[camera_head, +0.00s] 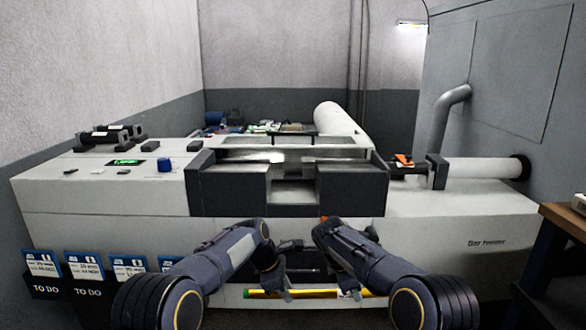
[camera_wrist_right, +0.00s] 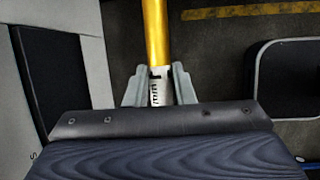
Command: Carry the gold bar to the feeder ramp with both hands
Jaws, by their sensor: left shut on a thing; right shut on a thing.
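The gold bar (camera_head: 315,293) lies level and crosswise low in front of the machine in the head view, with a green tip at its left end. My left gripper (camera_head: 283,288) is shut on it left of the middle. My right gripper (camera_head: 350,291) is shut on it toward the right end. In the right wrist view the gold bar (camera_wrist_right: 156,35) runs up from between the jaws of my right gripper (camera_wrist_right: 159,88), which close on a white printed band. The bar feeder (camera_head: 455,228) stands at the right; I cannot tell which part is its ramp.
A dark channel (camera_head: 410,168) with an orange piece leads to a white tube (camera_head: 485,168) on the feeder top. The grey-white machine front (camera_head: 100,215) is close ahead. "TO DO" card holders (camera_head: 45,287) hang at left. A wooden-topped table (camera_head: 568,218) stands at right.

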